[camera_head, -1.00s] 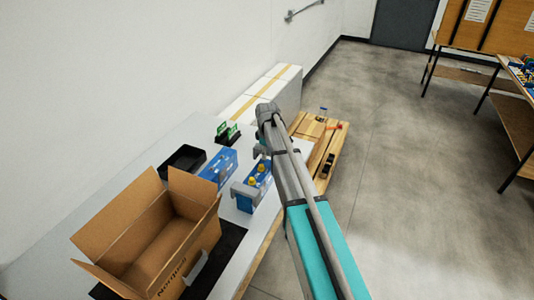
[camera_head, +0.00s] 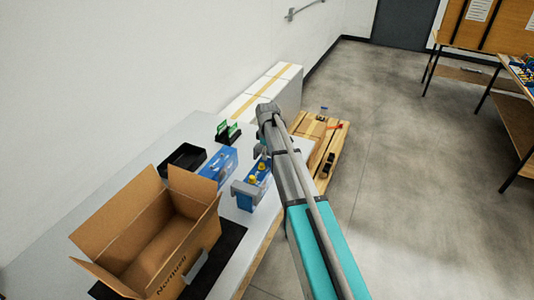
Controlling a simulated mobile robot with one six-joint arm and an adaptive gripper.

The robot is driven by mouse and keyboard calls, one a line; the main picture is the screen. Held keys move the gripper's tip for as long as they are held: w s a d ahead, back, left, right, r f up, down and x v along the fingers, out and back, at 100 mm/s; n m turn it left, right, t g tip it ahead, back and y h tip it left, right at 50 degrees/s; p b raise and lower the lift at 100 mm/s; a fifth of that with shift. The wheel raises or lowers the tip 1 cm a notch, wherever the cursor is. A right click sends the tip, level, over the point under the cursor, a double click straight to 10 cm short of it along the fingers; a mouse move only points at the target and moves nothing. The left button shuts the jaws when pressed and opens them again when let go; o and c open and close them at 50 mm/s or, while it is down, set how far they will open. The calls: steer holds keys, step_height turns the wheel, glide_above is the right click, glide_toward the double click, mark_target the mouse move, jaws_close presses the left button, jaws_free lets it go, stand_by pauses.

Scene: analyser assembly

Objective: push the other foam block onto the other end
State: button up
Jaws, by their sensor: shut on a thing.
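The blue analyser (camera_head: 261,191) with yellow knobs on top lies on the grey table, just left of my arm. A grey foam block (camera_head: 243,189) sits on its near left end. My gripper (camera_head: 261,150) is at the far right end of the analyser, mostly hidden behind my own arm. It is shut on a grey piece there, which looks like the other foam block. How far that block sits over the end is hidden.
An open cardboard box (camera_head: 150,238) stands on a dark mat at the table's near left. A blue box (camera_head: 218,167), a black tray (camera_head: 183,158) and a black holder with green cards (camera_head: 228,133) stand behind the analyser. A wooden pallet (camera_head: 321,140) lies beyond the table.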

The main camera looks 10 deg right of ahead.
steer(key=shift+f+b, duration=1.2)
stand_by(1.6)
steer(key=o, duration=1)
steer(key=shift+r, duration=0.1)
steer(key=shift+r+p, duration=3.45)
steer(key=shift+p, duration=0.1)
steer(key=shift+s+m, duration=1.8)
steer(key=shift+s, duration=3.05)
steer(key=shift+s+m, duration=1.8)
steer(key=shift+s, duration=3.05)
steer(key=shift+s+m, duration=1.8)
steer(key=shift+s, duration=3.05)
